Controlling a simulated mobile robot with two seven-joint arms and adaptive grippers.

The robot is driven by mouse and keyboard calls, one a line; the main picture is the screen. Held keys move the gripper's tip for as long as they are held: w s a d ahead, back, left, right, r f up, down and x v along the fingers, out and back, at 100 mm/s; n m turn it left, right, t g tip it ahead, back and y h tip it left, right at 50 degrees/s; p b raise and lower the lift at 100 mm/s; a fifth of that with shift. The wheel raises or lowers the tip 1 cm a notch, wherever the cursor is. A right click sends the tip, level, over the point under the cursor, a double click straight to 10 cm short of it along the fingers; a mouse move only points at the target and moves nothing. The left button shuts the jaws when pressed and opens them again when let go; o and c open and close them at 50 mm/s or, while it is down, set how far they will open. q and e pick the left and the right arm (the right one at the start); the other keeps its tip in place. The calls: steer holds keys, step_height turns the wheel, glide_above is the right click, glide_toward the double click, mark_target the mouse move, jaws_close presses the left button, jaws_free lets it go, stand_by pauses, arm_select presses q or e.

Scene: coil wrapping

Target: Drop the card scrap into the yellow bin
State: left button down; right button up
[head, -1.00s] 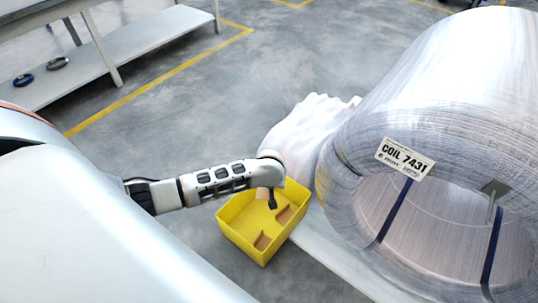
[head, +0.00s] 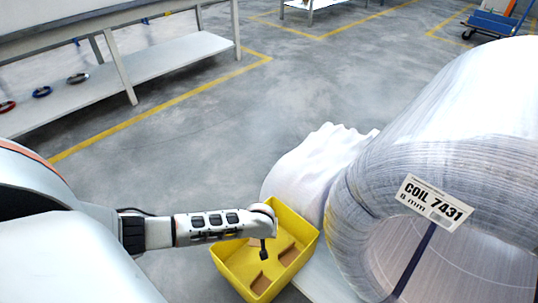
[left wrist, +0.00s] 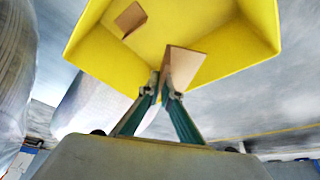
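The yellow bin (head: 236,272) stands on the floor beside the wrapped coil and also fills the top of the left wrist view (left wrist: 225,55). My left gripper (head: 264,256) is over the bin, pointing down. In the left wrist view its fingers (left wrist: 165,92) meet at the tips, with a brown card scrap (left wrist: 185,66) between them. My right gripper is out of view.
The large coil (head: 400,165), labelled COIL 7431 (head: 434,202), stands close right of the bin. White wrap (head: 310,165) bulges behind the bin. A bench with a lower shelf (head: 160,65) is at the back left. The floor between is clear.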

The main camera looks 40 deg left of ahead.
arm_select(q)
steer(key=shift+w+f, duration=0.1)
steer(key=c, duration=2.2)
jaws_free()
steer(key=shift+s+d+r, duration=0.2)
steer(key=shift+s+r, duration=0.05)
steer(key=shift+r, duration=0.3)
steer(key=v, duration=1)
steer(key=shift+s+r, duration=0.15)
steer(key=shift+r, duration=0.2)
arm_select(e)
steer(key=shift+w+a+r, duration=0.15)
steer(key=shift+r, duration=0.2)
